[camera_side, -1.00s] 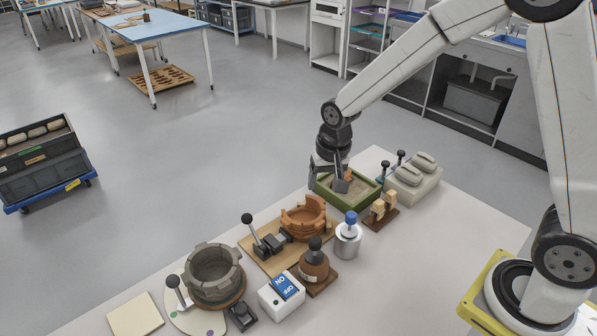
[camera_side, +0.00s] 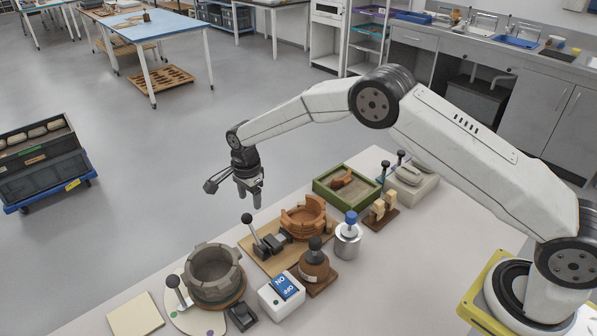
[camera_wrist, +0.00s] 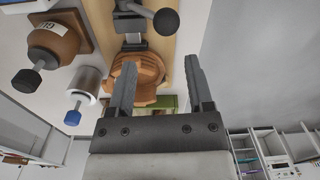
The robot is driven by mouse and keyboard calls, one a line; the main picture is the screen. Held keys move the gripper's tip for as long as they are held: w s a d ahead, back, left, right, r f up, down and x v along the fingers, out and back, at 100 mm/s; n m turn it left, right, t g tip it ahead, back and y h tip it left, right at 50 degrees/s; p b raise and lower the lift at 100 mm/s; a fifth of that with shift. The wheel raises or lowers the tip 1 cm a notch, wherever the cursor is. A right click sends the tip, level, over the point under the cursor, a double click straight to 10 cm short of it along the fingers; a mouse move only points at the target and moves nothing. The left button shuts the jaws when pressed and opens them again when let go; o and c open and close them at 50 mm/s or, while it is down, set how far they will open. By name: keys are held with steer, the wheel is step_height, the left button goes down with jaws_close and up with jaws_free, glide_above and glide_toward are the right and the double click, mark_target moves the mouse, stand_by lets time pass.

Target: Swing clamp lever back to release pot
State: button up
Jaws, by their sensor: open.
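The terracotta pot (camera_side: 303,217), with a broken, uneven rim, sits on a wooden board (camera_side: 262,262). A dark clamp (camera_side: 274,243) stands beside it on the same board; whether it touches the pot is unclear. The clamp's lever (camera_side: 254,233) rises steeply, leaning left, with a round black knob on top. My gripper (camera_side: 250,203) is open and empty, pointing down above and beyond the lever. In the wrist view, the pot (camera_wrist: 146,79) shows between the fingers (camera_wrist: 161,68), and the lever's knob (camera_wrist: 166,21) is at the top.
A green sand tray (camera_side: 319,192) holds an orange sherd (camera_side: 342,177). A brown bottle (camera_side: 314,268), a blue-capped metal canister (camera_side: 347,241) and a white switch box (camera_side: 281,299) stand in front of the board. A grey pot (camera_side: 213,274) with another knobbed lever (camera_side: 178,290) is at left.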

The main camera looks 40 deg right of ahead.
steer(key=shift+w+a+f+m, duration=0.45)
steer(key=shift+a+f+m, duration=0.2)
steer(key=shift+f, duration=0.2)
steer(key=shift+f, duration=0.3)
